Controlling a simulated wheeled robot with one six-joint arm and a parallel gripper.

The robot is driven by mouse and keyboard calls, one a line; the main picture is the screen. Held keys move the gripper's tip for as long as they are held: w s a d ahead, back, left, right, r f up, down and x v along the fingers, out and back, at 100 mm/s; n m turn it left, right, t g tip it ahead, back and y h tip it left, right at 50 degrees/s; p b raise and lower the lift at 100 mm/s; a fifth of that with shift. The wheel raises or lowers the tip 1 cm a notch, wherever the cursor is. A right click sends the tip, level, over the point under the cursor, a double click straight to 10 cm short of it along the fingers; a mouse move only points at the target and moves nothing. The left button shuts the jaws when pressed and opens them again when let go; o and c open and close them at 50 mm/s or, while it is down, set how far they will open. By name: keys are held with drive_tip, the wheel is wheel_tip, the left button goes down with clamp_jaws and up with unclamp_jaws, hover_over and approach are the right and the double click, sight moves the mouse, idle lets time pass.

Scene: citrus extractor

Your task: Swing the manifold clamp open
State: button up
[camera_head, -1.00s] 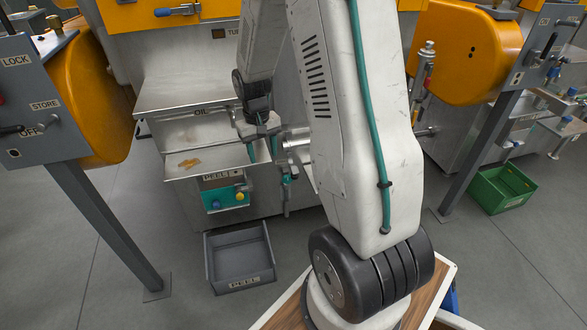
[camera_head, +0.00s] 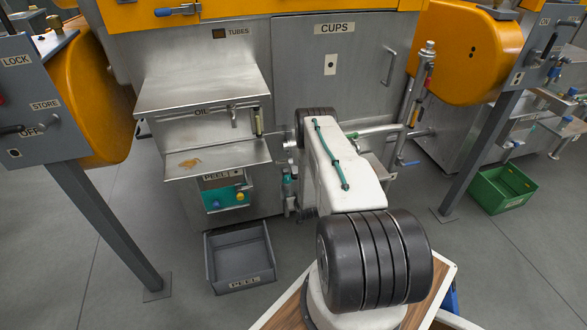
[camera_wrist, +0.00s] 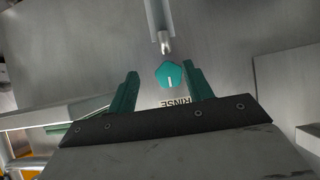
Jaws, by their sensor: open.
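I cannot clearly make out the manifold clamp in either view. A horizontal metal pipe (camera_head: 378,129) runs right of my arm to an upright pipe (camera_head: 416,95) with a blue handle at its foot. My gripper (camera_wrist: 163,80) is open and empty in the wrist view, its two green fingers spread apart. A teal knob (camera_wrist: 169,75) marked RINSE shows between and beyond the fingertips on a steel panel. A metal rod (camera_wrist: 160,25) ends just above the knob.
The steel CUPS panel (camera_head: 350,75) stands behind my arm. A grey PEEL bin (camera_head: 240,258) and a green crate (camera_head: 503,188) stand on the floor. Grey posts flank the machine.

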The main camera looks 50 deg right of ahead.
drive_tip(key=d+r+t+h, duration=0.1)
drive_tip(key=r+t+h, duration=0.1)
drive_tip(key=t+h, duration=0.35)
drive_tip(key=t, duration=0.4)
approach(295, 170)
drive_tip(key=shift+g, duration=0.25)
drive_tip(key=w+d, duration=0.1)
drive_tip(key=w, duration=0.1)
drive_tip(key=w+d, duration=0.1)
drive_tip(key=shift+w+d+r, duration=0.1)
drive_tip(key=shift+w+d, duration=0.05)
drive_tip(key=shift+w, duration=0.25)
drive_tip(key=shift+d+r, duration=0.1)
drive_tip(key=shift+r, duration=0.2)
drive_tip(key=x, duration=0.7)
drive_tip(key=shift+w+r, duration=0.15)
